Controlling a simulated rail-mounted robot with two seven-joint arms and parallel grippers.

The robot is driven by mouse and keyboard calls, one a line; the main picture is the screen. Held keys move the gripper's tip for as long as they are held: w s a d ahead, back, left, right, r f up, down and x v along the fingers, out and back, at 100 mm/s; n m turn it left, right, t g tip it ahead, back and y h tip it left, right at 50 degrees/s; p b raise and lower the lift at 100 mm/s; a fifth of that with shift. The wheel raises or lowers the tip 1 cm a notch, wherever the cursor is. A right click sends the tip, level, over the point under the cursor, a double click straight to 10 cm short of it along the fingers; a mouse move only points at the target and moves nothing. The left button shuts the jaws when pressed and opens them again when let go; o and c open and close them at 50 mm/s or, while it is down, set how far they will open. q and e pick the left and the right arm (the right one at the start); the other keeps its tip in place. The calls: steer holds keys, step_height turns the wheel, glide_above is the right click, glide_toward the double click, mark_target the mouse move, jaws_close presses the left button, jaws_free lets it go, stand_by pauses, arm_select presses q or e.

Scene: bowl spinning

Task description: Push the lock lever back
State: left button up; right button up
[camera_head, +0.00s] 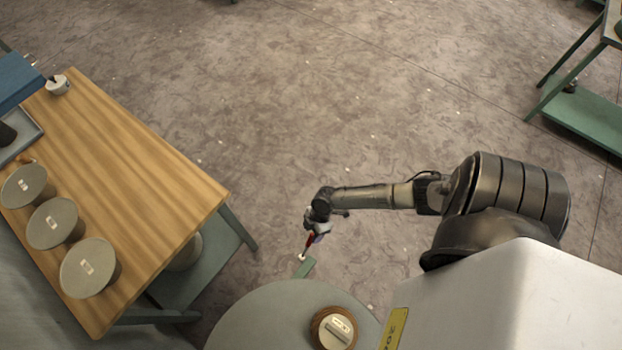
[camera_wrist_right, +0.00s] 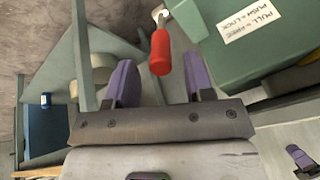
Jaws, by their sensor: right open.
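The lock lever has a red grip (camera_wrist_right: 160,52) on a pale metal end, beside a green housing (camera_wrist_right: 235,35) whose label reads "PULL = FREE, PUSH = LOCK". In the head view the lever (camera_head: 308,243) is a small red piece near the round grey-green disc. My right gripper (camera_wrist_right: 160,80) is open, its purple fingers on either side of the grip's line. The grip's lower end lies near the gap between them; contact cannot be told. In the head view my right gripper (camera_head: 316,234) is small at the lever. My left gripper is not seen.
The round grey-green disc (camera_head: 248,318) carries a wood-rimmed round piece (camera_head: 333,328). A wooden table (camera_head: 140,160) at left holds several grey round-topped pieces (camera_head: 88,268). A green shelf (camera_head: 575,115) stands far right. Open floor lies beyond my right arm.

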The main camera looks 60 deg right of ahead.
mark_target(311, 238)
steer(key=shift+b+x, duration=0.3)
steer(key=shift+x, duration=1.65)
jaws_close()
